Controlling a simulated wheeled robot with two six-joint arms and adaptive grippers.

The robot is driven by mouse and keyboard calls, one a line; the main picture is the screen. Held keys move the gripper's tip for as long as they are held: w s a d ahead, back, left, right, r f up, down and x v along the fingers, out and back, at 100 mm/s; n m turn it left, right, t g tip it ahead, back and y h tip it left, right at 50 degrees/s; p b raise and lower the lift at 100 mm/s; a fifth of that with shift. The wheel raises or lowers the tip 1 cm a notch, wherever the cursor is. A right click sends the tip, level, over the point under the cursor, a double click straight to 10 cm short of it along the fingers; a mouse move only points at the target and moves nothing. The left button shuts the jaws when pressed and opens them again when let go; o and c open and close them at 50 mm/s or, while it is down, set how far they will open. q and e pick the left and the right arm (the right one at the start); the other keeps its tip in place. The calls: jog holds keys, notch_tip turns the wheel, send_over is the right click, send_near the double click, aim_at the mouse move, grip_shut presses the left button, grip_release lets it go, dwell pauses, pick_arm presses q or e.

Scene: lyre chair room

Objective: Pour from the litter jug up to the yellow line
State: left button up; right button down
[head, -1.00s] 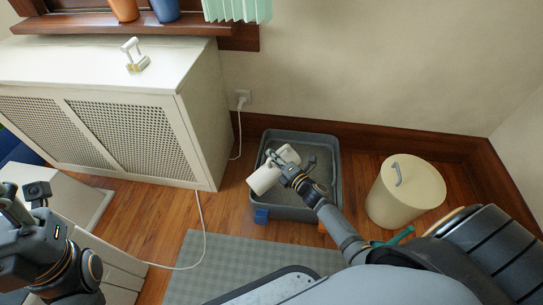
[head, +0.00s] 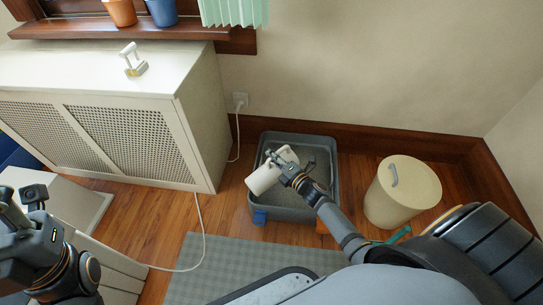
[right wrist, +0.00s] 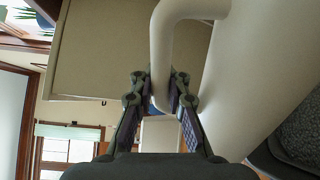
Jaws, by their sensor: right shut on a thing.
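The white litter jug (head: 262,179) is tipped well over on its side above the left part of the grey litter tray (head: 335,180). My right gripper (head: 277,163) is shut on the jug's handle. In the right wrist view the gripper (right wrist: 160,88) has the white handle (right wrist: 160,45) between its fingers, with the jug body (right wrist: 265,75) beside it. Grey litter (head: 320,158) lies in the tray. I cannot make out a yellow line or a falling stream. My left gripper (head: 15,210) is at the left edge, partly cut off, away from the tray.
A cream lidded bin (head: 402,195) stands right of the tray. A white radiator cover (head: 120,125) stands to the left, with a small white and gold object (head: 133,62) on top. A white cable (head: 203,235) crosses the floor. A grey mat (head: 205,260) lies in front.

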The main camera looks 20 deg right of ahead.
jog(key=shift+r, duration=0.1)
jog(key=shift+w+d+r+p, duration=0.1)
jog(key=shift+d+r+p, duration=0.1)
jog(key=shift+p, duration=0.1)
jog(key=shift+r, duration=0.1)
jog(key=shift+d+m+p, duration=0.2)
jog(key=shift+m+p, duration=0.1)
jog(key=shift+r, duration=0.1)
dwell(0.7)
jog(key=shift+w+d+r+p, duration=0.15)
jog(key=shift+d+r+p, duration=0.1)
jog(key=shift+p, duration=0.1)
jog(key=shift+f, duration=0.15)
